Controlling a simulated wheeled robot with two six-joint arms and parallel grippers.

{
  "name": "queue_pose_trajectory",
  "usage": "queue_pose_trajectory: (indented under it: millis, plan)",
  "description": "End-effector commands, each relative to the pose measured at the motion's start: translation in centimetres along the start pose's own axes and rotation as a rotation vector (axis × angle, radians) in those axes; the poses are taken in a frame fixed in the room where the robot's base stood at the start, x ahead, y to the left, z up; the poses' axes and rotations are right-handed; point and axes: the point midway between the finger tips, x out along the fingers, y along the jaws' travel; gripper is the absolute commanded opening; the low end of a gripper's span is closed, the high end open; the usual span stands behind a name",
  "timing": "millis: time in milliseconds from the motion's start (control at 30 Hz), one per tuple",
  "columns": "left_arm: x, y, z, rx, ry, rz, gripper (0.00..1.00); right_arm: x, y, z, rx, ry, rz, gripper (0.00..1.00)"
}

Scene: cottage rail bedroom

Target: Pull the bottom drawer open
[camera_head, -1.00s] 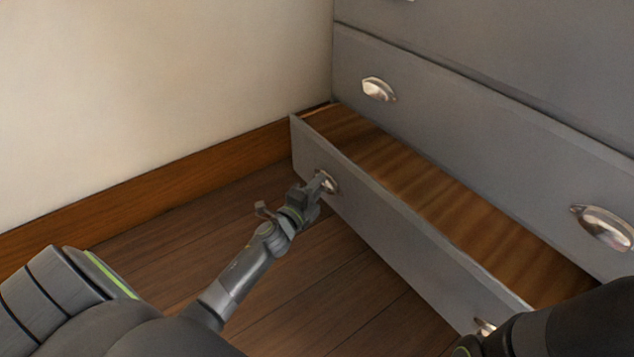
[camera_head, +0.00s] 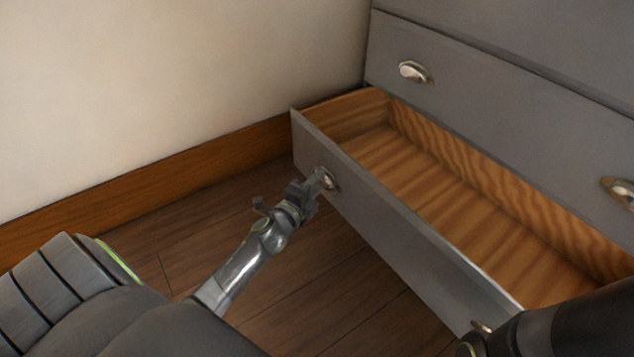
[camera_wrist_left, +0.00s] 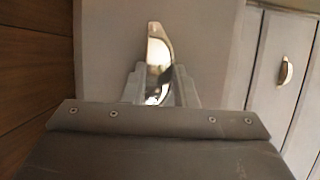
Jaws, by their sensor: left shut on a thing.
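The bottom drawer (camera_head: 385,215) of the grey dresser stands well out, and its empty wooden inside shows. My left gripper (camera_head: 322,182) is shut on the drawer's left cup handle (camera_head: 330,180). In the left wrist view the silver handle (camera_wrist_left: 158,55) sits between the fingers of the left gripper (camera_wrist_left: 160,92). The drawer's right handle (camera_head: 482,326) shows only in part beside my right arm at the bottom right. The right arm hides that end of the drawer front, and its gripper's fingers are not visible.
The closed drawer above (camera_head: 480,95) has two silver cup handles. A pale wall (camera_head: 170,90) with a wooden baseboard (camera_head: 150,190) runs along the left. The dark plank floor (camera_head: 330,290) in front of the drawer is clear.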

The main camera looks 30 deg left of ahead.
Motion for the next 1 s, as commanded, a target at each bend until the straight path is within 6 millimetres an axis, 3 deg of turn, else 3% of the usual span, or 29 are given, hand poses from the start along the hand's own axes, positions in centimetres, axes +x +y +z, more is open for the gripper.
queue_pose_trajectory:
  millis: [33, 133, 167, 267, 667, 767, 1000]
  plan:
    - [-0.3, 0.8, 0.1, 0.002, -0.004, 0.015, 0.00, -0.1, 0.0, 0.0, 0.000, 0.000, 0.000, 0.36]
    - [-0.3, 0.8, 0.1, 0.002, -0.004, 0.015, 0.00, -0.1, 0.0, 0.0, 0.001, 0.001, 0.001, 0.36]
    - [-0.3, 0.8, 0.1, 0.001, -0.004, 0.015, 0.29, -0.1, 0.0, 0.0, 0.001, 0.001, 0.001, 0.36]
    - [-0.3, 0.8, 0.1, 0.001, -0.004, 0.013, 0.42, 0.0, 0.0, 0.0, 0.002, 0.002, 0.002, 0.36]
    - [-0.6, 0.3, 0.1, 0.000, -0.001, 0.006, 0.42, 0.0, 0.0, 0.0, 0.002, 0.003, 0.002, 0.36]
    - [-1.7, 0.4, 0.1, 0.000, -0.001, 0.007, 0.42, -0.1, 0.0, -0.1, 0.002, 0.003, 0.002, 0.36]
    - [-6.4, 0.5, 0.0, 0.001, -0.001, 0.007, 0.42, -0.6, 0.1, -0.2, 0.003, -0.002, 0.004, 0.36]
